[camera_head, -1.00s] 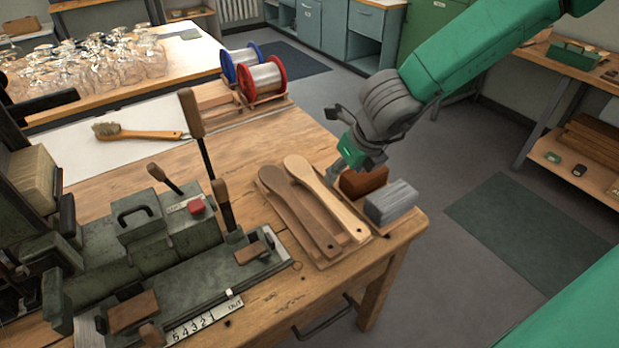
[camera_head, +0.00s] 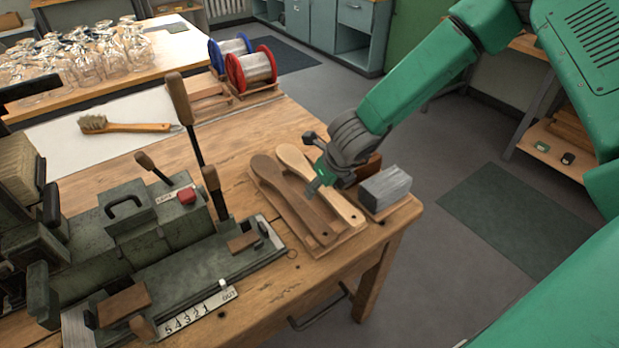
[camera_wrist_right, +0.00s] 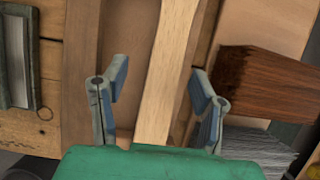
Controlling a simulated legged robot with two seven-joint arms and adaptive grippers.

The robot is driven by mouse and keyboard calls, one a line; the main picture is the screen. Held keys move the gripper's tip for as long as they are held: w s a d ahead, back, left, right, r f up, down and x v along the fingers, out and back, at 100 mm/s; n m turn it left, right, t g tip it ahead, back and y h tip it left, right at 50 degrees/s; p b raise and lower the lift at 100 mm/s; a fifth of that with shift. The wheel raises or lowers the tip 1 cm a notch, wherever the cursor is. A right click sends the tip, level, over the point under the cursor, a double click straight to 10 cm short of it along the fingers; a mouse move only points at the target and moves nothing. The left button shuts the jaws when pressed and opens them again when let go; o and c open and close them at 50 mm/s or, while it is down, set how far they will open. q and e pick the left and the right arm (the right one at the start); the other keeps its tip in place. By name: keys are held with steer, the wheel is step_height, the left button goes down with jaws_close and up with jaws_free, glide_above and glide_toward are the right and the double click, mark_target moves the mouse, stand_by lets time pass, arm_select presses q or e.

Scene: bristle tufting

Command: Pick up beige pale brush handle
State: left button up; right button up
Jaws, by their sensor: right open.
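The beige pale brush handle (camera_head: 295,160) lies on a wooden tray (camera_head: 262,193) beside a darker brown handle (camera_head: 283,203). My right gripper (camera_head: 315,180) is over the pale handle near its middle and covers part of it. In the right wrist view the pale handle (camera_wrist_right: 163,80) runs between the two open fingers of my right gripper (camera_wrist_right: 158,90), with a gap on each side. Whether the fingers reach down past its sides is hard to tell. My left gripper is not in view.
A grey bristle block (camera_head: 385,187) and a red-brown block (camera_wrist_right: 275,85) sit just right of the handles. A green machine with levers (camera_head: 150,235) stands to the left. A finished brush (camera_head: 125,126) lies on a white sheet behind. Wire spools (camera_head: 250,70) stand at the back.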

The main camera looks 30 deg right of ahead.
steer(key=shift+s+d, duration=0.1)
steer(key=shift+d, duration=0.05)
steer(key=c, duration=0.9)
steer(key=shift+d, duration=0.2)
jaws_close()
steer(key=shift+a, duration=0.1)
